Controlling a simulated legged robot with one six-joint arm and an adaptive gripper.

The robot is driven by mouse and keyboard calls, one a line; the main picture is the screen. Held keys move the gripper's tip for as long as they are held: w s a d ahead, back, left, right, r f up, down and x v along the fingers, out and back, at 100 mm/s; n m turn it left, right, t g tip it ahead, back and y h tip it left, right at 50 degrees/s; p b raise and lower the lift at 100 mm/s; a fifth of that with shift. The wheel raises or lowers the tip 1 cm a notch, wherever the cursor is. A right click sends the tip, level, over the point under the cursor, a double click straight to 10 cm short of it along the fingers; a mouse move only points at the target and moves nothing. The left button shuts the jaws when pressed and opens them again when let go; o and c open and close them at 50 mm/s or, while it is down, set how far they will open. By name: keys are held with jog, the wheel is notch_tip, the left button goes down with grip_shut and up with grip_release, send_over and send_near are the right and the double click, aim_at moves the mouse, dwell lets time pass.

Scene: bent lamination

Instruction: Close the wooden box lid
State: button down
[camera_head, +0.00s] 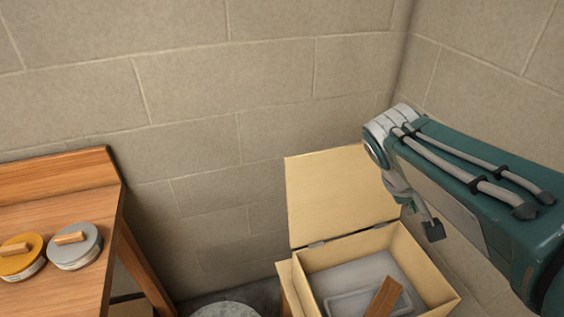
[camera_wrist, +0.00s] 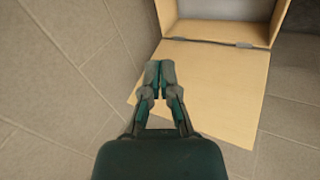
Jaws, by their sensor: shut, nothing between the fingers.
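The wooden box (camera_head: 448,300) is pale and stands at the lower right in the head view. Its lid (camera_head: 335,195) is open and stands up from the back edge on small metal hinges. In the wrist view the box (camera_wrist: 283,15) is at the top and the lid (camera_wrist: 225,88) spreads below the hinge line. My gripper (camera_wrist: 160,66) is shut and empty, its fingertips overlapping the left part of the lid in the picture. I cannot tell whether they touch it. In the head view my arm hides the lid's right edge.
Inside the box lie a grey tray (camera_head: 345,303) and a brown wooden piece (camera_head: 384,297). A wooden table (camera_head: 60,215) at the left bears a yellow lidded tin (camera_head: 20,262) and a grey one (camera_head: 76,250). Block walls (camera_head: 200,90) stand close behind and at the right.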

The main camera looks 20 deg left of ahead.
jog(key=w+a+f+n+t+h, duration=0.3)
jog(key=w+a+n+h, duration=0.15)
jog(key=w+a, duration=1.05)
jog(key=s+a+f+n+t+h, duration=0.15)
jog(key=a+f+t, duration=0.25)
jog(key=a, duration=0.7)
jog(key=a+f+n+t, duration=0.2)
jog(key=a+f+t, duration=0.15)
jog(key=a, duration=0.85)
jog(key=w+d, duration=0.4)
jog(key=d, duration=0.4)
jog(key=shift+w+d, duration=0.25)
jog(key=shift+d, duration=0.1)
jog(key=shift+g, duration=0.25)
